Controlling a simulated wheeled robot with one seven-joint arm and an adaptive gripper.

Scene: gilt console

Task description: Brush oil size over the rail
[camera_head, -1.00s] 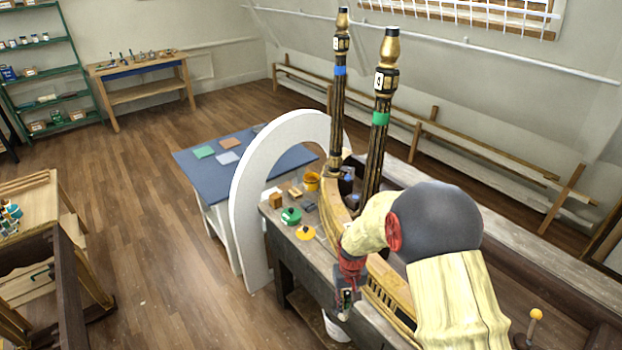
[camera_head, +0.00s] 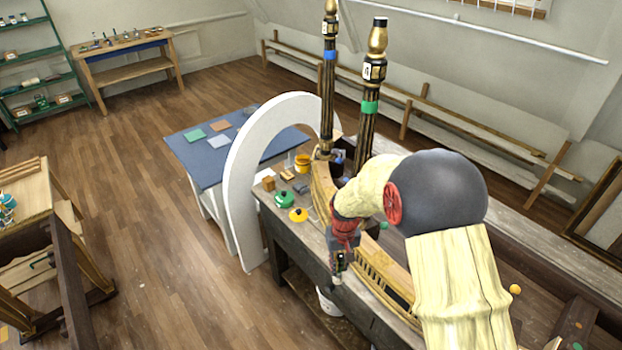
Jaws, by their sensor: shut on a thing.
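The rail is most likely the long ochre carved wooden piece (camera_head: 380,284) lying along the dark bench, partly hidden behind my arm. My gripper (camera_head: 338,271) points down at the bench's front edge, just left of the rail. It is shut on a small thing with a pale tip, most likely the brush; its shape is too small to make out. I cannot tell whether the tip touches the rail. A green-lidded pot (camera_head: 284,199) and a yellow round lid or dish (camera_head: 298,215) stand on the bench; I cannot tell which holds oil size.
Two tall black-and-gold legs, one with a blue band (camera_head: 328,80) and one with a green band (camera_head: 371,90), rise behind the rail. A white arch (camera_head: 243,165) stands at the bench's left end, before a blue-topped table (camera_head: 190,150). Open floor (camera_head: 165,250) lies left.

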